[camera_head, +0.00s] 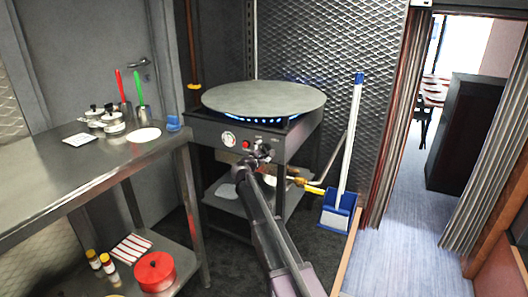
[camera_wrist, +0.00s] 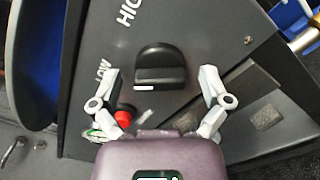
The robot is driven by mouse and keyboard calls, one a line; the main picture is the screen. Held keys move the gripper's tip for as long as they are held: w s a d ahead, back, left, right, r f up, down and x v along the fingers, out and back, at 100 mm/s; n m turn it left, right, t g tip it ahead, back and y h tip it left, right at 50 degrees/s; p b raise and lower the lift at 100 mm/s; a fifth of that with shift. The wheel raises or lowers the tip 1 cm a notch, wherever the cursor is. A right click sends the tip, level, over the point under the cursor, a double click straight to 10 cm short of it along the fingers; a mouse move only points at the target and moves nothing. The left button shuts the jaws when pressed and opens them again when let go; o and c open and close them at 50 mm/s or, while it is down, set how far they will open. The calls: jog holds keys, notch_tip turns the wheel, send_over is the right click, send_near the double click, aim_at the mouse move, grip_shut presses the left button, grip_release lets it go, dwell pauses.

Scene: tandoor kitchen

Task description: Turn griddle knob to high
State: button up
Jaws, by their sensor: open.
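The griddle (camera_head: 263,98) is a round grey plate on a dark burner stand with blue flames under it. Its black knob (camera_wrist: 160,66) sits on the dark front panel (camera_wrist: 190,30), with white LOW and HIGH lettering beside it and a white mark on its lower edge. My gripper (camera_wrist: 158,72) is open, one finger on each side of the knob, with a visible gap on both sides. In the head view my gripper (camera_head: 262,153) is at the panel's right part and largely hides the knob.
A red button (camera_wrist: 125,116) sits close to my left finger. A blue dustpan (camera_head: 338,213) and white-handled broom stand right of the stand. The doorway floor (camera_head: 400,225) is clear.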

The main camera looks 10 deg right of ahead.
jog(key=c, duration=1.2)
jog(key=shift+o, duration=0.2)
jog(key=shift+m, duration=0.3)
jog(key=shift+w+d+m, duration=0.1)
jog(key=shift+m, duration=1.1)
jog(key=m, duration=1.1)
jog(key=shift+w, duration=0.15)
jog(key=shift+o, duration=0.2)
